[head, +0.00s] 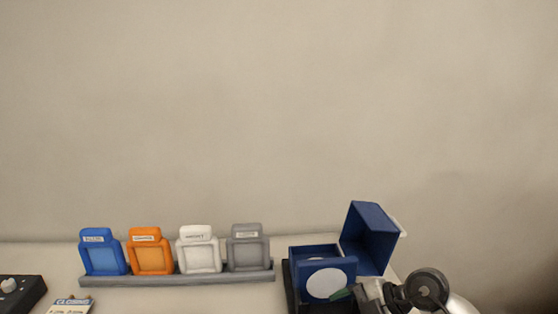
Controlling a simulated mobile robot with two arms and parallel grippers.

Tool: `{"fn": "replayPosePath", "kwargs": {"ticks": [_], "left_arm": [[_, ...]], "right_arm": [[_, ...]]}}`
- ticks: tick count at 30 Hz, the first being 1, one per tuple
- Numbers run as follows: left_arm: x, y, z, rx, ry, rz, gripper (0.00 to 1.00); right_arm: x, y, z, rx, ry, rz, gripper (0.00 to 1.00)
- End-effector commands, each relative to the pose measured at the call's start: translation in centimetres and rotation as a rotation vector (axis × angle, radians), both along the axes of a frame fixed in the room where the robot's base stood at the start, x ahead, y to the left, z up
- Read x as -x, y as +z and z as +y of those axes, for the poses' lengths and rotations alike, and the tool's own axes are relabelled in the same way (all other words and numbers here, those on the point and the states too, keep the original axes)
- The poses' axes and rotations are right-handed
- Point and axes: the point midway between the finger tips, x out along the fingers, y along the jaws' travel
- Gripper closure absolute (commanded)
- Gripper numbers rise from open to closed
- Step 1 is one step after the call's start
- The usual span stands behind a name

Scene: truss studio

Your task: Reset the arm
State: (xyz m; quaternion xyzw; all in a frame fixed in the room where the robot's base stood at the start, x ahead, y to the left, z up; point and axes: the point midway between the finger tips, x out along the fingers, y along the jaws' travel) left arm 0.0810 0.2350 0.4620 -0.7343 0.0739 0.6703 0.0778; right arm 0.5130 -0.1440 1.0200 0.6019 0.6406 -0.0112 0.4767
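My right arm comes in at the bottom right, with a round dark joint and a silver link. My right gripper (359,295) is at the lower front right of an open blue box (316,252). Its fingers are small and partly cut off by the bottom edge, so whether they are open or shut is unclear. A small dark green piece (341,295) shows at the gripper's left, in front of the box's white disc (326,283). I cannot tell whether it is held. My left gripper is not in view.
The box's blue lid (368,236) stands raised behind the gripper. A grey rail (190,280) on the pale table holds blue (102,252), orange (150,251), white (199,250) and grey (247,248) frames. A dark knobbed device (20,290) and a small sign (70,305) sit at lower left.

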Motion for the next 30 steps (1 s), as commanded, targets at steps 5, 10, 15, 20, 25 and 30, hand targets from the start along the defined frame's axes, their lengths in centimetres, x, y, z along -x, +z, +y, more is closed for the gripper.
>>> {"fn": "replayPosePath", "kwargs": {"ticks": [5,10,15,20,25,30], "left_arm": [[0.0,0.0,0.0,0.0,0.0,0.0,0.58],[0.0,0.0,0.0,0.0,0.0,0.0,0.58],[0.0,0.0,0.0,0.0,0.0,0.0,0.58],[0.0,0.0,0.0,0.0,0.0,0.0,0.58],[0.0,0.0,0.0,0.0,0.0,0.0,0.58],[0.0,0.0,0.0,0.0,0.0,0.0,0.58]], "right_arm": [[2.1,4.4,5.7,-0.518,-0.048,-0.215,0.17],[2.4,8.4,5.1,-0.898,-0.336,-0.356,0.17],[2.3,8.3,0.5,-1.078,-0.797,-0.382,0.17],[3.6,3.8,-4.5,-1.021,-1.277,-0.265,0.17],[8.3,-3.8,-7.8,-0.743,-1.681,0.011,0.17],[14.3,-9.2,-8.2,-0.431,-1.843,0.299,0.17]]}}
